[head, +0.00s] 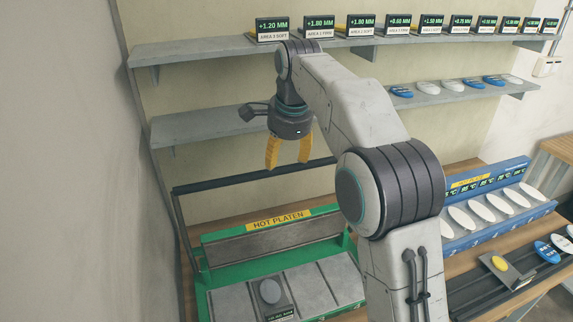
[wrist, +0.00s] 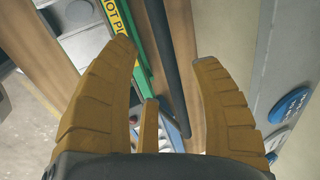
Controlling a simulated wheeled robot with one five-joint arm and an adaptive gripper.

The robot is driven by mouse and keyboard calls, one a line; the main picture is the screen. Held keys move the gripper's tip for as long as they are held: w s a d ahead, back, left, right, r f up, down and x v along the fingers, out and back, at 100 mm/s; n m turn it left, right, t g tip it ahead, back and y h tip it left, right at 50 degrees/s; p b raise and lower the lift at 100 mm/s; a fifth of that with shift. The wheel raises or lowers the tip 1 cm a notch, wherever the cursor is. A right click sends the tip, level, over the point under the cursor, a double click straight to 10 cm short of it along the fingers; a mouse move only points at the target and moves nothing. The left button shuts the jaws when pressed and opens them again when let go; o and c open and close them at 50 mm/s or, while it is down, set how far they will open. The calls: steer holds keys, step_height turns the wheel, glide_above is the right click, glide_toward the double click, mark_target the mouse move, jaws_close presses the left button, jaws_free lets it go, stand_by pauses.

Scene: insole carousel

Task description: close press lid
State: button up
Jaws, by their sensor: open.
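The press is green with grey slats on its bed (head: 310,290). Its lid (head: 270,248) stands raised at the back of the bed, a grey panel in a green frame with a yellow HOT PLATEN label. A long black bar (head: 230,182) on a side arm runs above and behind the lid. My gripper (head: 288,165) has yellow fingers, open and empty, pointing down near the bar in the head view. In the wrist view the bar (wrist: 166,55) and the lid's green edge (wrist: 133,45) show between and beside the fingers. I cannot tell whether they touch.
A grey oval pad (head: 270,291) sits on the bed above a small display. Wall shelves (head: 215,50) hold displays and insoles. A blue rack (head: 485,225) with white insoles stands right, near a dark rail (head: 480,297). A wall (head: 70,160) closes the left side.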

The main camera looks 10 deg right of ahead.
mark_target(281, 171)
steer(key=shift+x, duration=3.55)
jaws_close()
